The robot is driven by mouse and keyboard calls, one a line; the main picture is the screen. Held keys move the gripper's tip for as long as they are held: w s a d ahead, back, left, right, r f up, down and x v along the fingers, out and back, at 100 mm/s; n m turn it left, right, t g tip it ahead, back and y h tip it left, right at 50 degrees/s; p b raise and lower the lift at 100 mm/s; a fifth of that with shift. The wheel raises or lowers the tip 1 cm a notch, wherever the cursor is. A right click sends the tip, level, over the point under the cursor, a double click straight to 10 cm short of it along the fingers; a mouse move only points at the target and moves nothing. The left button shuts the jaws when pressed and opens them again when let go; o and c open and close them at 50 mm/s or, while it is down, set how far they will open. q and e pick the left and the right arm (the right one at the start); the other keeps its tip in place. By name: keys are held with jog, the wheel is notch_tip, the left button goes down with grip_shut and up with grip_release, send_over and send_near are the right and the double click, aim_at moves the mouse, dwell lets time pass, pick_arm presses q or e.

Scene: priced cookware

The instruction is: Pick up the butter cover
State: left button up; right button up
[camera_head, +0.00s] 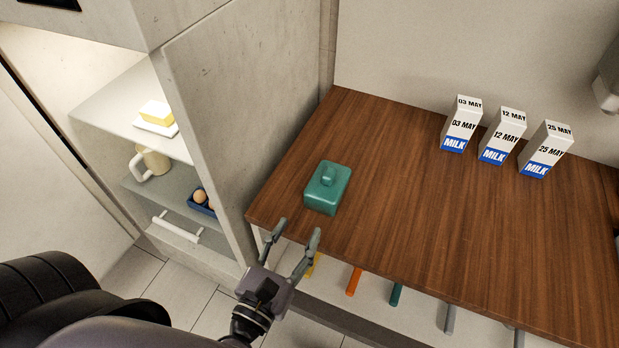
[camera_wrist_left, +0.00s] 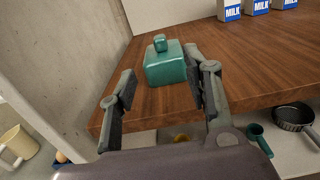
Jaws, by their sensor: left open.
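The butter cover (camera_head: 327,187) is a teal box-shaped lid with a small knob on top. It sits upright on the wooden counter (camera_head: 420,240) near its left end. It also shows in the left wrist view (camera_wrist_left: 165,66), beyond and between my fingers. My left gripper (camera_head: 294,232) is open and empty at the counter's front edge, short of the cover and apart from it. Its two fingers also show in the left wrist view (camera_wrist_left: 160,92). A stick of butter (camera_head: 157,112) lies on a white dish (camera_head: 156,128) on the upper fridge shelf. My right gripper is not in view.
Three milk cartons (camera_head: 502,136) stand at the back right of the counter. A concrete-like cabinet wall (camera_head: 245,110) rises left of the counter. Below are a pan (camera_wrist_left: 294,117) and several colored handles. A mug (camera_head: 151,162) and eggs (camera_head: 200,197) are on the lower shelf.

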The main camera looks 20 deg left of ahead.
pick_arm(q)
jog(key=p, duration=0.2)
send_near(326, 179)
jog(key=w, duration=0.2)
jog(key=w+p, duration=0.1)
jog(key=w+r+p, duration=0.1)
jog(key=w, duration=0.1)
jog(key=shift+w+d, duration=0.15)
jog(key=shift+w, duration=0.15)
jog(key=shift+w+f+p, duration=0.15)
jog(key=shift+w+p, duration=0.25)
jog(key=shift+w, duration=0.45)
jog(key=w, duration=0.3)
jog(key=w+f+p, duration=0.1)
jog(key=shift+w, duration=0.4)
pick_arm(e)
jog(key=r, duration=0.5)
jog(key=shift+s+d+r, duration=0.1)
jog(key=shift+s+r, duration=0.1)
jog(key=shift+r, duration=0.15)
pick_arm(q)
jog(key=shift+r, duration=0.1)
jog(key=shift+c, duration=0.4)
grip_shut()
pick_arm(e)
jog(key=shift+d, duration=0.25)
